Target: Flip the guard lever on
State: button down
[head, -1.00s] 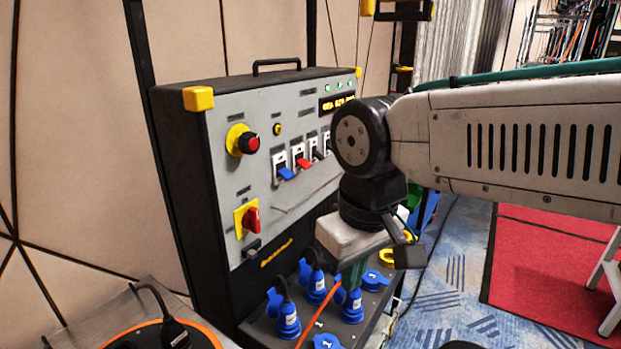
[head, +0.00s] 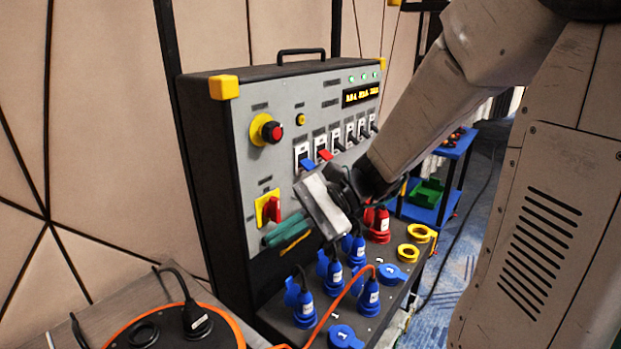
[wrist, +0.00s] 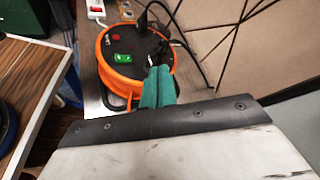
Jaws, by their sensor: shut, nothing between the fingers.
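The grey control panel (head: 290,105) carries a row of switch levers. A blue lever (head: 308,166) is at the left end, a red lever (head: 326,155) is beside it, and several black ones (head: 351,138) follow to the right. The blue and red levers tilt downward and outward. No readable label shows which is the guard lever. My gripper (head: 268,241) is shut and empty, its teal fingers pointing left in front of the panel's lower part, below the levers and the red rotary switch (head: 270,209). The wrist view shows the fingers (wrist: 158,86) but not the panel.
Blue plugs (head: 305,310) and a red plug (head: 378,222) stand on the ledge below the panel, with an orange cable (head: 330,308). An orange cable reel (head: 165,330) sits at the lower left and shows in the wrist view (wrist: 135,62). A red-and-yellow button (head: 266,130) is above the rotary switch.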

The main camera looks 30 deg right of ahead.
jog(key=w+d+f+m+t+y, duration=0.2)
jog(key=w+d+m+t, duration=0.4)
jog(key=w+m, duration=0.15)
jog(key=m+t+h, duration=0.8)
jog(key=m+t, duration=0.3)
jog(key=m, duration=0.1)
send_near(308, 165)
notch_tip(308, 165, down, 7)
jog(key=shift+d+r, duration=0.25)
jog(key=shift+d, duration=0.05)
jog(key=shift+s, duration=0.1)
jog(key=shift+w+a+r, duration=0.55)
jog(key=shift+w+r, duration=0.3)
jog(key=shift+w, duration=0.4)
jog(key=shift+w+a+r, duration=0.5)
jog(key=shift+w+r, duration=0.35)
jog(key=shift+w, duration=0.35)
jog(key=shift+w+a+r, duration=0.55)
jog(key=shift+w+r, duration=0.3)
jog(key=shift+w, duration=0.4)
